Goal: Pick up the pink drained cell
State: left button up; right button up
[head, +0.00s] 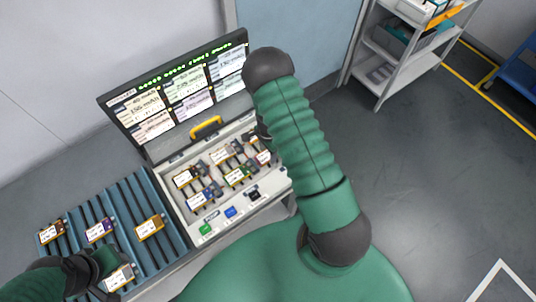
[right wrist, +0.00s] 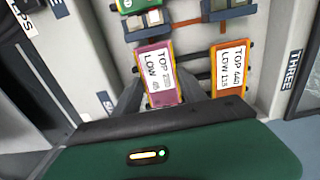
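The pink cell (right wrist: 157,74) carries a white label and stands in the charger bay in the right wrist view. My right gripper (right wrist: 162,88) has its two dark fingers apart, one on each side of the pink cell; I see no clear closed grip. In the head view my right forearm hides most of this gripper (head: 263,130). My left gripper (head: 100,264) is at the lower left of the head view, close to a white-labelled cell (head: 118,277) on the blue rack; its finger opening is unclear.
An orange cell (right wrist: 229,70) stands close to the right of the pink one. The charger (head: 172,160) has a raised screen lid and several cells. The blue ribbed rack (head: 125,205) holds several cells. A grey shelf (head: 398,65) stands at the back right; the floor there is clear.

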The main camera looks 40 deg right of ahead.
jog(key=c, duration=0.7)
